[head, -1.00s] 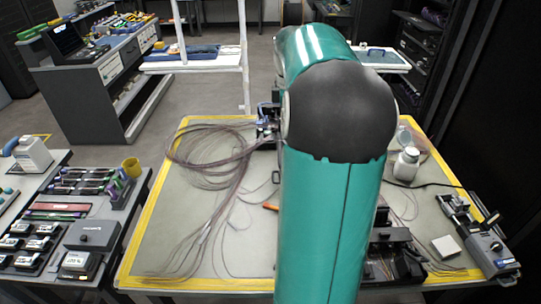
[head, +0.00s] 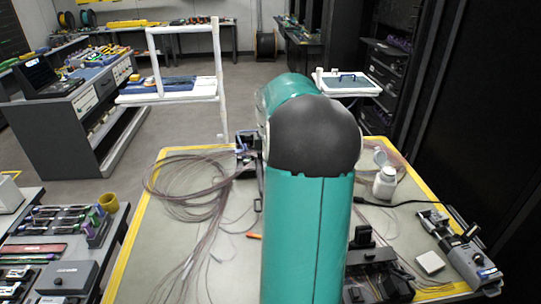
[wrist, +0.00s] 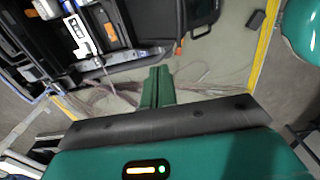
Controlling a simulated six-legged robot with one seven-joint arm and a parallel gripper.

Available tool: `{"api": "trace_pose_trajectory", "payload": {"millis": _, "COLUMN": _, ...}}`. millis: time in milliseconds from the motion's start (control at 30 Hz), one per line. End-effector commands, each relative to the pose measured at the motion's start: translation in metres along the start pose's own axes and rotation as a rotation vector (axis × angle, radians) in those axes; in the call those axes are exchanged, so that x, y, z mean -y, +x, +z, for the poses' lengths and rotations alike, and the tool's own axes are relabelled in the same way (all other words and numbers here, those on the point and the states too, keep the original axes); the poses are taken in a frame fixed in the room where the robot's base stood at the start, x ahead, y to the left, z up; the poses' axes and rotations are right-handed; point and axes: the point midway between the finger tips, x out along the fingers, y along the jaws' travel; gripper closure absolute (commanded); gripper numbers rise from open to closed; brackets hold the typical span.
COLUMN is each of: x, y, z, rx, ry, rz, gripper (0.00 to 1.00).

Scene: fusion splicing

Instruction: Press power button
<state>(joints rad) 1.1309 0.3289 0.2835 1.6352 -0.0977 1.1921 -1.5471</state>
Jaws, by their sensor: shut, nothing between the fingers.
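My gripper (wrist: 157,87) shows in the wrist view as two green fingers pressed together, with nothing between them. They are over the mat with its loose fibres. Dark equipment (wrist: 80,50) fills the upper left of the wrist view, beyond the fingertips and apart from them in the picture. I cannot make out a power button in either view. In the head view my green arm covers the middle of the worktable (head: 215,260) and hides my gripper. A black device (head: 375,275) shows partly to the right of the arm.
Thin fibre loops (head: 190,190) spread over the table's left half. A white bottle (head: 385,182) and a grey tool (head: 462,255) stand at the right. Dark cabinets (head: 470,110) line the right.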

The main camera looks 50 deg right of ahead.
Motion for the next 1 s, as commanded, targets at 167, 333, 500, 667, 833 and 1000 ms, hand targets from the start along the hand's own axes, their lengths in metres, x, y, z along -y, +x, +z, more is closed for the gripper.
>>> {"api": "trace_pose_trajectory", "payload": {"millis": 167, "x": 0.001, "y": 0.037, "z": -0.001, "rx": -0.001, "ry": 0.001, "rz": -0.003, "gripper": 1.00}}
{"api": "trace_pose_trajectory", "payload": {"millis": 333, "x": 0.001, "y": 0.065, "z": -0.001, "rx": -0.001, "ry": 0.000, "rz": -0.002, "gripper": 1.00}}
{"api": "trace_pose_trajectory", "payload": {"millis": 500, "x": 0.000, "y": 0.079, "z": -0.001, "rx": 0.000, "ry": 0.001, "rz": 0.000, "gripper": 1.00}}
{"api": "trace_pose_trajectory", "payload": {"millis": 667, "x": 0.000, "y": 0.081, "z": -0.001, "rx": 0.000, "ry": 0.001, "rz": 0.001, "gripper": 1.00}}
{"api": "trace_pose_trajectory", "payload": {"millis": 833, "x": 0.000, "y": 0.080, "z": -0.001, "rx": 0.000, "ry": 0.001, "rz": 0.001, "gripper": 1.00}}
{"api": "trace_pose_trajectory", "payload": {"millis": 1000, "x": 0.000, "y": 0.094, "z": -0.002, "rx": -0.001, "ry": -0.001, "rz": -0.001, "gripper": 1.00}}
